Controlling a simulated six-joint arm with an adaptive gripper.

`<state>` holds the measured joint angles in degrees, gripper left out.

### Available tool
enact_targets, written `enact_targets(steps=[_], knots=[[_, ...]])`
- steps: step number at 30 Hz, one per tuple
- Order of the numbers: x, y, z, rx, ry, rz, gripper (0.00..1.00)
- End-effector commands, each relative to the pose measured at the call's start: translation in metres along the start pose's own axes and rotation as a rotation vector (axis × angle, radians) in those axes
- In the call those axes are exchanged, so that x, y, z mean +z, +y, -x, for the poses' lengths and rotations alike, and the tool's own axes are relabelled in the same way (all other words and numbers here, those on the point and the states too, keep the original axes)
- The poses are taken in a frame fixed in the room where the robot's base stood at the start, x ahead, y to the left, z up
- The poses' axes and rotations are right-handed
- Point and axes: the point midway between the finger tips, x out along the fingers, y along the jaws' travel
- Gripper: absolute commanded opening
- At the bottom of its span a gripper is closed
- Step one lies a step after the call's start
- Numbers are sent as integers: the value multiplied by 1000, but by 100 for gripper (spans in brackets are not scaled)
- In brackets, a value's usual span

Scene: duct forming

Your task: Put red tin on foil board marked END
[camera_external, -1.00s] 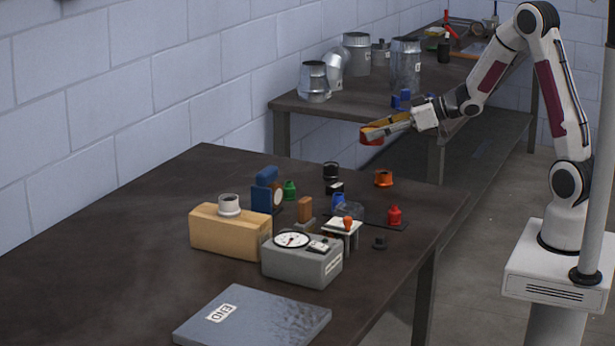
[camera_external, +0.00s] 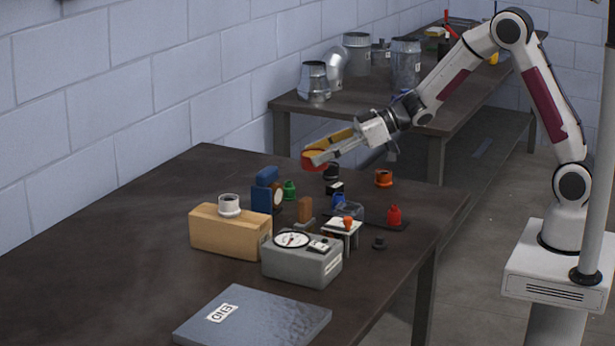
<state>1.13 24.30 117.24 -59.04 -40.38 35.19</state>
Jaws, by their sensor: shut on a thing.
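My gripper (camera_external: 318,155) is shut on the red tin (camera_external: 310,163), a small red piece showing at the fingertips. The fingers hide much of it. A yellow-orange part also shows along the gripper; I cannot tell whether it belongs to the tin. My gripper holds the tin in the air over the far part of the front table. The foil board marked END (camera_external: 268,322) is a flat grey slab at the table's front edge, with a white label on its upper face. Its top is bare. The gripper is well behind and above it.
The table's left side is clear.

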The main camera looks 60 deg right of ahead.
Motion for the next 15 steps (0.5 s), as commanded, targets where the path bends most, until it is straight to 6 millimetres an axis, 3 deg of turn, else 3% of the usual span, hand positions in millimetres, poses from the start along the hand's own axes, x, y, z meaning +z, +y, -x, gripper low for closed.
enact_targets(steps=[15], knots=[[-32,-130,-73,-188,2,79,18]])
